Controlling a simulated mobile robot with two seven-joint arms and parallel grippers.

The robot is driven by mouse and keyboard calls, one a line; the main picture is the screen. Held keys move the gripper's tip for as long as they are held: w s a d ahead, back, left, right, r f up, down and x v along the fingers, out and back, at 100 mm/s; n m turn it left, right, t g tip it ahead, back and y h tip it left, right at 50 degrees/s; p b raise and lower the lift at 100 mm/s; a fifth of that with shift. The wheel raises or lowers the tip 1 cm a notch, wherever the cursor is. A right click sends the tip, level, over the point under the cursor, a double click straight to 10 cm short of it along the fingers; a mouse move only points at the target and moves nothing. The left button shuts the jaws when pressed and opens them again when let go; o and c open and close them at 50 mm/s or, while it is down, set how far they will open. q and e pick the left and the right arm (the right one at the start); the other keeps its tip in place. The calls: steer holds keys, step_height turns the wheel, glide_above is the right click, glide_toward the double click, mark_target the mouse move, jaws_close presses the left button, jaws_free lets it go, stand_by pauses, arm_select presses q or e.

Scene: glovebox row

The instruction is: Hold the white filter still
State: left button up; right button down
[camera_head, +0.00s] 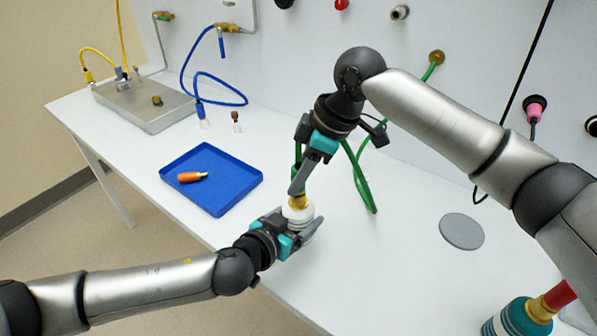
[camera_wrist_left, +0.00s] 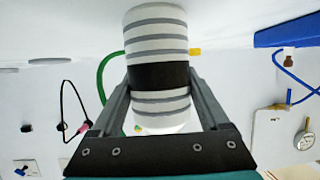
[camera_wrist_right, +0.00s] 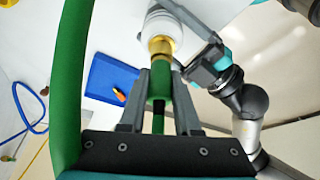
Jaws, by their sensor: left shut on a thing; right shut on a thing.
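The white filter (camera_head: 297,213) is a white cylinder with grey bands and a brass fitting on top. My left gripper (camera_head: 296,232) is shut around its side near the table's front edge. In the left wrist view the filter (camera_wrist_left: 158,42) sits between both fingers, with a black band around its middle. My right gripper (camera_head: 299,178) is above it, shut on the green hose's end (camera_wrist_right: 158,88). In the right wrist view this end lines up with the brass fitting (camera_wrist_right: 160,47) and seems to meet it; I cannot tell whether they are joined.
A blue tray (camera_head: 222,207) with an orange-handled piece (camera_head: 190,177) lies to the left. A metal box (camera_head: 143,104) stands at the back left. A grey disc (camera_head: 461,231) lies at right, and a teal canister (camera_head: 515,318) stands at the lower right. The green hose (camera_head: 362,185) loops behind my right gripper.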

steer(key=c, duration=0.5)
jaws_free()
steer(key=shift+f, duration=0.1)
steer(key=shift+c, duration=0.2)
steer(key=v, duration=1.2)
steer(key=shift+a, duration=0.1)
